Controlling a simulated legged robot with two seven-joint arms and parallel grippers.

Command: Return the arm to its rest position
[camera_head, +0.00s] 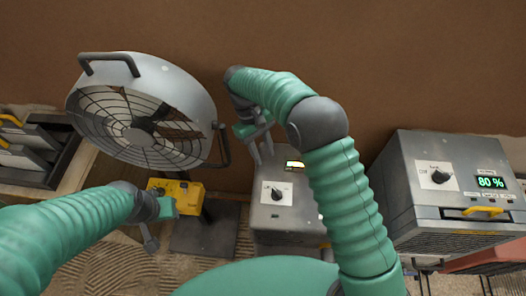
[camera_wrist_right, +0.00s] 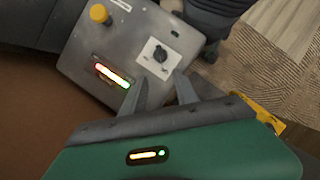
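My right arm (camera_head: 345,190) rises from the lower right and bends at a dark elbow. Its gripper (camera_head: 262,147) points down just behind the grey box with a dial (camera_head: 287,218). In the right wrist view the fingers of my right gripper (camera_wrist_right: 157,92) stand apart with nothing between them, in front of the box's panel (camera_wrist_right: 125,42). My left arm (camera_head: 75,225) reaches in from the lower left. Its gripper (camera_head: 158,222) hangs beside a yellow box (camera_head: 188,196), and its finger opening is not clear.
A large drum fan (camera_head: 190,80) stands at the back left. A grey machine (camera_head: 405,185) reading 80 % stands at the right, with a yellow handle (camera_head: 483,211). Grey drawers (camera_head: 35,160) are at the far left. A brown wall (camera_head: 400,60) closes the back.

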